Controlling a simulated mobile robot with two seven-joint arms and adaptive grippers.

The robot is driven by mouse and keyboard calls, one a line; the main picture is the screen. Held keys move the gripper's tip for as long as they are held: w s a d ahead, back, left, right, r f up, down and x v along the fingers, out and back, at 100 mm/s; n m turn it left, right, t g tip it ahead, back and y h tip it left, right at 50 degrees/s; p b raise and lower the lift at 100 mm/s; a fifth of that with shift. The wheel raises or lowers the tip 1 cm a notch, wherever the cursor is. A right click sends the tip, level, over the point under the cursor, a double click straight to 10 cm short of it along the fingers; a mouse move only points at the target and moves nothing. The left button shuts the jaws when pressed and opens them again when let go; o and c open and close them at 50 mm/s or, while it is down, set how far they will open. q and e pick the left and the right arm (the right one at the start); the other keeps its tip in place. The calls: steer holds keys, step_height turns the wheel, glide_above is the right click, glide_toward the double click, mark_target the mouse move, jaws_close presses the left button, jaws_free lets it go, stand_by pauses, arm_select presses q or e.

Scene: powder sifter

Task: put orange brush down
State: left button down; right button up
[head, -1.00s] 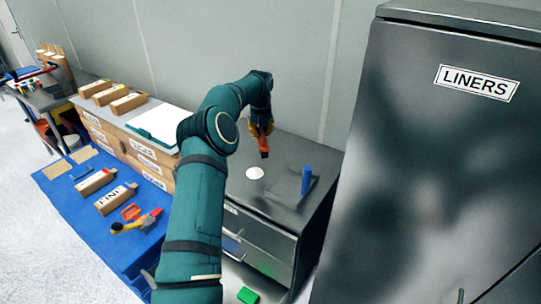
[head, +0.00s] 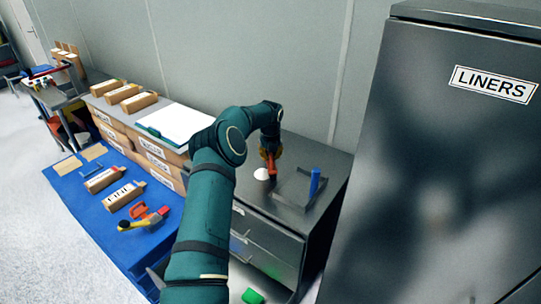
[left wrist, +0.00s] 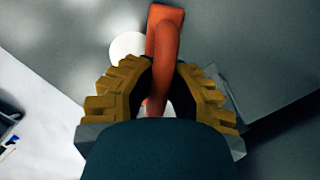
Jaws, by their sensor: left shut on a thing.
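The orange brush (head: 272,166) is in my left gripper (head: 270,154), above the dark grey cabinet top in the head view. In the left wrist view the brush (left wrist: 163,45) stands between the two yellow-brown fingers of the gripper (left wrist: 160,88), which are shut on it. I cannot tell whether its lower end touches the cabinet top. A white round spot (head: 261,174) lies on the cabinet top just left of the brush. My right gripper is not in view.
A blue upright piece (head: 314,183) stands in a dark tray (head: 290,188) right of the brush. The tall LINERS cabinet (head: 440,170) stands further right. A blue-topped table (head: 95,210) with boxes and tools is at the left. A green thing (head: 252,296) lies low in front.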

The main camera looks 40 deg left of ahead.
arm_select(q)
steer(key=shift+f, duration=0.15)
steer(key=c, duration=1)
jaws_free()
steer(key=shift+f, duration=0.1)
